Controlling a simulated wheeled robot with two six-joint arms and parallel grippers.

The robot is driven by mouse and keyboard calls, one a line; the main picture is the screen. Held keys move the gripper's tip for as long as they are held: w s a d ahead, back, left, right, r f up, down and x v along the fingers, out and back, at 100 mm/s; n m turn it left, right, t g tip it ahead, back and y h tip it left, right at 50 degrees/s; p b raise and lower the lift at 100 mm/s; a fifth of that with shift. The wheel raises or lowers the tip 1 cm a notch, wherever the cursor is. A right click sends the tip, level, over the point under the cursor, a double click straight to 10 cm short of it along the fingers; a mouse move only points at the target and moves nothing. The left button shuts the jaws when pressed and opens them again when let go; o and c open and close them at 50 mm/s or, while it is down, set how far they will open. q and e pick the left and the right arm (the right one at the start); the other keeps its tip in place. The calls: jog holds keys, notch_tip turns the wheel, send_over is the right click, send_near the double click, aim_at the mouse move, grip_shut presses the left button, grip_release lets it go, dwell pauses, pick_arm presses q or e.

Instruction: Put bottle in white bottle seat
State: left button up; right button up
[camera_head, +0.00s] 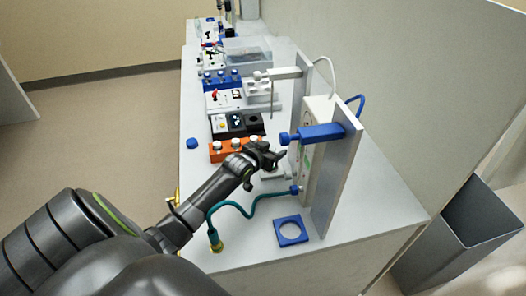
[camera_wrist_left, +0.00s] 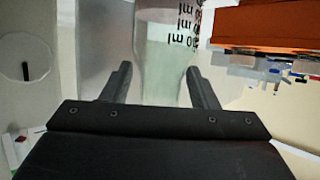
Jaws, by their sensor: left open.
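My left gripper (camera_head: 268,155) is over the bench between the orange block and the upright panel. In the left wrist view its two fingers (camera_wrist_left: 157,82) are spread. A clear bottle (camera_wrist_left: 160,40) with black volume marks stands in that view between and beyond the fingertips; I cannot tell whether they touch it. In the head view I cannot make the bottle out near the gripper. I cannot pick out the white bottle seat for sure. My right gripper is not in view.
An orange block with white knobs (camera_head: 222,156) stands left of the gripper. A blue clamp (camera_head: 318,132) juts from the grey upright panel (camera_head: 335,185). A blue square ring (camera_head: 291,231) lies in front. The front right bench is clear.

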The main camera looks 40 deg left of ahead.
pick_arm(q)
jog(key=v, duration=1.1)
jog(key=shift+s+r+b, duration=0.15)
jog(key=shift+s+b, duration=0.1)
jog(key=shift+b, duration=0.2)
jog(key=shift+a, duration=0.1)
